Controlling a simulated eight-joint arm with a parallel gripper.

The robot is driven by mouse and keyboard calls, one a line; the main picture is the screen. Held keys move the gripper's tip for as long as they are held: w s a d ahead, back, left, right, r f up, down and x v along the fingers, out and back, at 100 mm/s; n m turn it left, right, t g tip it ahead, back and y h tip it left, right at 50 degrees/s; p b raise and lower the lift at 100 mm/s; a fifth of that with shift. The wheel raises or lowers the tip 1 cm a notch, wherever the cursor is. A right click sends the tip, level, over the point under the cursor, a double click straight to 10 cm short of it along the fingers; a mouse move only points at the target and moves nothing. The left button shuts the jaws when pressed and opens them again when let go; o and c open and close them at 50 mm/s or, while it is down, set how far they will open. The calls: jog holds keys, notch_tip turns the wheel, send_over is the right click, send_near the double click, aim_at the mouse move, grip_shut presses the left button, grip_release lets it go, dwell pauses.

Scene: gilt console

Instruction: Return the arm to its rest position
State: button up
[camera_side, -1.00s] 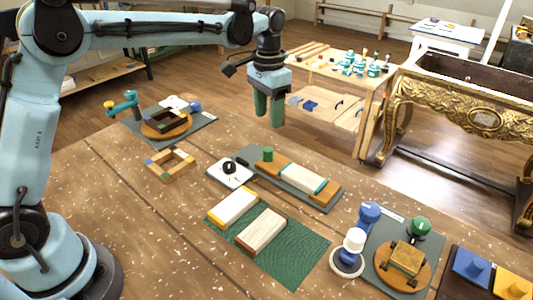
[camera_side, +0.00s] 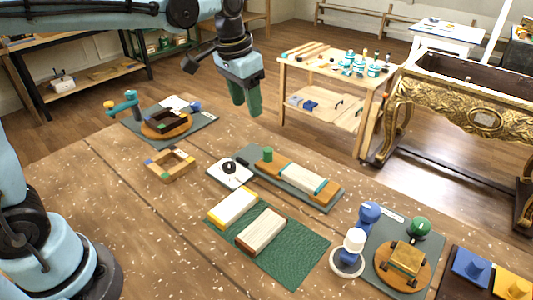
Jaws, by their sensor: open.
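My gripper (camera_side: 246,98) hangs in the air above the far part of the speckled wooden table (camera_side: 110,215), its two green fingers pointing down. The fingers are apart, with nothing seen between them. It is clear of the things on the table, up and behind the grey board with the wooden blocks (camera_side: 303,180). My pale blue arm comes in from the upper left, and part of it is cut off by the picture's edge.
A green mat (camera_side: 297,257) with two blocks lies in front. A second turntable (camera_side: 402,268) and blue and white knobs (camera_side: 354,240) stand at the right. A gilt console (camera_side: 484,118) stands behind.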

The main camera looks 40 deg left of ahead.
jog(key=s+a+f+n+t, duration=0.1)
jog(key=s+f+t, duration=0.1)
jog(key=s, duration=0.5)
jog(key=s+a+f+n+t, duration=0.1)
jog(key=s+f+t, duration=0.1)
jog(key=s, duration=0.5)
jog(key=shift+a+f+t, duration=0.2)
jog(key=shift+f+t, duration=0.15)
jog(key=shift+t, duration=0.15)
dwell(0.4)
